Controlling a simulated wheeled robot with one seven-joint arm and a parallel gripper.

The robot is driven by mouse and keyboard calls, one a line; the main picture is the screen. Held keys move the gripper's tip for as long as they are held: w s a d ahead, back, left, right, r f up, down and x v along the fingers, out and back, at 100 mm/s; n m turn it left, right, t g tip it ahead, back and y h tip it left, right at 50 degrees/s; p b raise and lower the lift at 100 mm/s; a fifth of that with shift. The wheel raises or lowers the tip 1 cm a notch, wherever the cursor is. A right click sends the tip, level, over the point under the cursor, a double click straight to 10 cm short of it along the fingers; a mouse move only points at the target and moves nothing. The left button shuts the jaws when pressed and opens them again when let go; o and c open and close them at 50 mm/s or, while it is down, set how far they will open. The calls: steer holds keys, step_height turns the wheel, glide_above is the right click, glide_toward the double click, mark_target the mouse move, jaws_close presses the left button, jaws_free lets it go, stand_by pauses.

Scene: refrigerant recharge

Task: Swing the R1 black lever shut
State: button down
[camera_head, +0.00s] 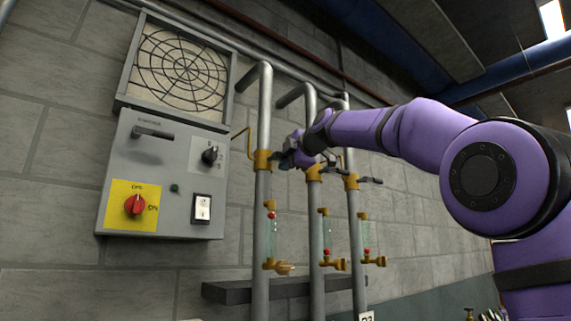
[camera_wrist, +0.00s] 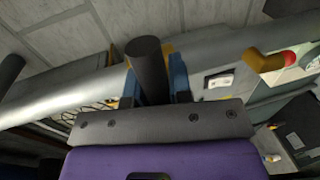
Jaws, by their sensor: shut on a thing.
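Three upright grey pipes stand against the wall, each with a brass valve. My gripper (camera_head: 287,159) is just right of the left pipe's brass valve (camera_head: 262,160), in front of the gap to the middle pipe. In the wrist view, my gripper's blue fingers (camera_wrist: 157,84) are shut on a black lever (camera_wrist: 147,62), a dark rod end-on between them. A grey pipe (camera_wrist: 65,90) runs behind it. In the head view the held lever is mostly hidden by my gripper. No R1 label is readable. The right pipe has its own black lever (camera_head: 371,180) pointing sideways.
A grey control box (camera_head: 165,165) with a red knob (camera_head: 134,205) and a round grille (camera_head: 178,68) above is on the wall at left. Sight glasses with brass fittings (camera_head: 328,238) hang lower on the pipes. A dark shelf (camera_head: 228,292) crosses behind the pipes.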

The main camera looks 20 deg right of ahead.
stand_by(0.6)
steer(key=c, duration=1)
jaws_free()
steer(key=shift+c, duration=0.2)
steer(key=shift+s, duration=0.1)
steer(key=v, duration=1)
steer(key=shift+s, duration=0.35)
steer(key=shift+d+r, duration=0.1)
steer(key=s+f+m+g+h, duration=0.1)
steer(key=s+f+m+g, duration=0.2)
steer(key=s+f+m, duration=0.4)
steer(key=s+f+m+g+h, duration=0.2)
steer(key=s+f+m, duration=0.5)
steer(key=f, duration=1.9)
steer(key=s+f+m+g+h, duration=0.1)
steer(key=s+f+m+g, duration=0.3)
steer(key=s+f, duration=1.1)
step_height(320, 180, down, 2)
steer(key=m, duration=0.3)
steer(key=shift+s+d+g+h, duration=0.3)
steer(key=shift+d+g+h, duration=0.1)
